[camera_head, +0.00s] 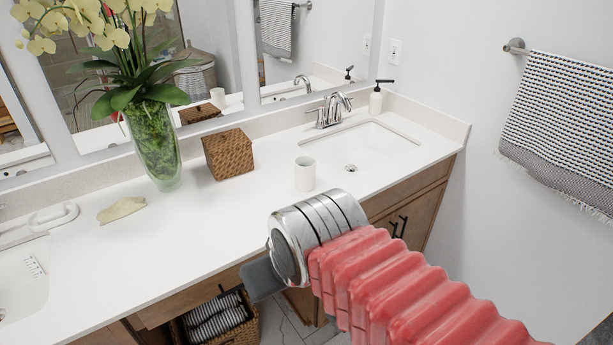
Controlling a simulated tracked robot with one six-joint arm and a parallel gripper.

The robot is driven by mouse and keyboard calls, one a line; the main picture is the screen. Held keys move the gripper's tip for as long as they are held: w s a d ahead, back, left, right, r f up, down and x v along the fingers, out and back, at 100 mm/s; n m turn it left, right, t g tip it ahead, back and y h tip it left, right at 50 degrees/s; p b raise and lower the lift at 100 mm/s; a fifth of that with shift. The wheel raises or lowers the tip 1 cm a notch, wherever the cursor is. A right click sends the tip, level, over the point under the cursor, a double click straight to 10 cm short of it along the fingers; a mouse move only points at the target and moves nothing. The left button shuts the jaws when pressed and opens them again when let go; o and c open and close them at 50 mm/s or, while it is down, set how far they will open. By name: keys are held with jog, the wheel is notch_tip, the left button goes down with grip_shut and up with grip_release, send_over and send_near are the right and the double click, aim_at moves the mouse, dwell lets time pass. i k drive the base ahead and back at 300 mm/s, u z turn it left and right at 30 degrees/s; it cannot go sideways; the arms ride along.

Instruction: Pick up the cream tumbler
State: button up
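The cream tumbler (305,175) stands upright on the white counter (250,215), left of the right-hand sink. My arm with its red ribbed sleeve comes in from the lower right and ends in a silver wrist. My gripper (262,281) shows only as a grey piece below that wrist, in front of the counter's front edge. It is apart from the tumbler, nearer the camera and lower left in the picture. The rest of the gripper is hidden by the wrist, so its opening is not visible. The tumbler is in full view.
A woven box (228,154) and a glass vase of orchids (153,145) stand behind and left of the tumbler. The sink (365,148), faucet (332,108) and soap dispenser (376,100) are to its right. A shell-like dish (121,210) lies far left. The counter around the tumbler is clear.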

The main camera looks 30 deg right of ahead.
aim_at(305, 174)
jog(key=i, duration=0.9)
jog(key=u, duration=0.05)
